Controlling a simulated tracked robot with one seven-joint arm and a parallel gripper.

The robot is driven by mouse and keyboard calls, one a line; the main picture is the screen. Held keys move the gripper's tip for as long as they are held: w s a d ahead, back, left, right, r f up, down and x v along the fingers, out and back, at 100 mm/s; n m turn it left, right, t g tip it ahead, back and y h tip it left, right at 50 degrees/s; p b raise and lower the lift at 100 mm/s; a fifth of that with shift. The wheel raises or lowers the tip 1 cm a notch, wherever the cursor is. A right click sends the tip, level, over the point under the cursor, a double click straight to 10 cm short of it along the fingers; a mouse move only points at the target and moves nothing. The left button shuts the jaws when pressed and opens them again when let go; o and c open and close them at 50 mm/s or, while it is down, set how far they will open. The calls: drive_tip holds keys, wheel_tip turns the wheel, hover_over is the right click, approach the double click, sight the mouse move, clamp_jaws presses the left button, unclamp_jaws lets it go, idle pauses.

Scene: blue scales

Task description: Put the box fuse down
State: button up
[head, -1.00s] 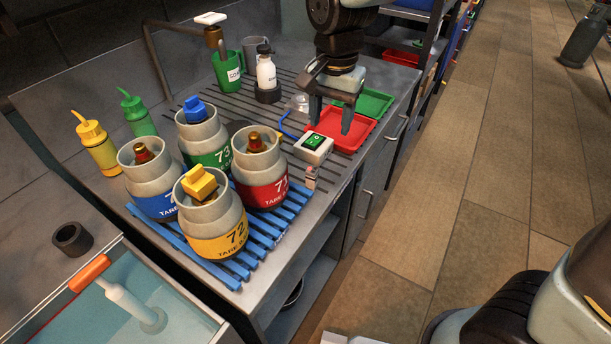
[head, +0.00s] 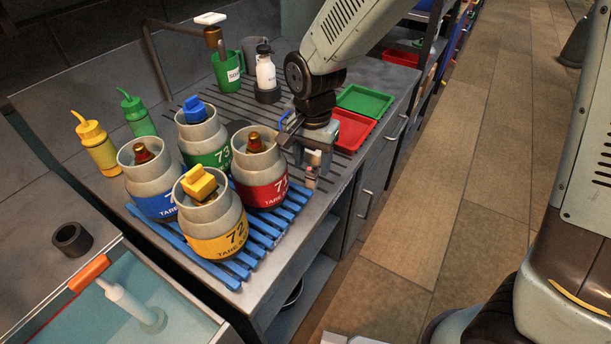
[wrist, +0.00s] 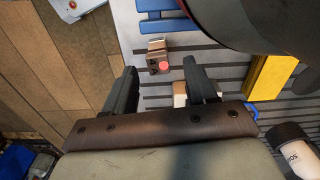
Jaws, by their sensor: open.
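A small metal-and-pink piece with a red dot, which I take to be the box fuse (wrist: 157,62), rests on the slatted counter. In the head view this piece (head: 311,179) shows just below my gripper (head: 311,164), near the counter's front edge. In the wrist view my gripper (wrist: 161,88) is open, and the piece lies beyond the fingertips, apart from them. A small pale-and-copper block (wrist: 180,92) shows beside the right finger, partly hidden; I cannot tell what it is. The white switch box is hidden behind my gripper in the head view.
Several numbered canisters stand on a blue slatted rack (head: 250,262); the red one (head: 262,178) is close to my gripper's left. A red tray (head: 352,130) and a green tray (head: 366,101) lie behind. A white bottle (head: 265,70) stands further back.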

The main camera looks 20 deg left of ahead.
sight(313, 168)
wheel_tip(313, 168, down, 5)
drive_tip(key=shift+r, duration=0.1)
idle(0.3)
clamp_jaws()
idle(0.4)
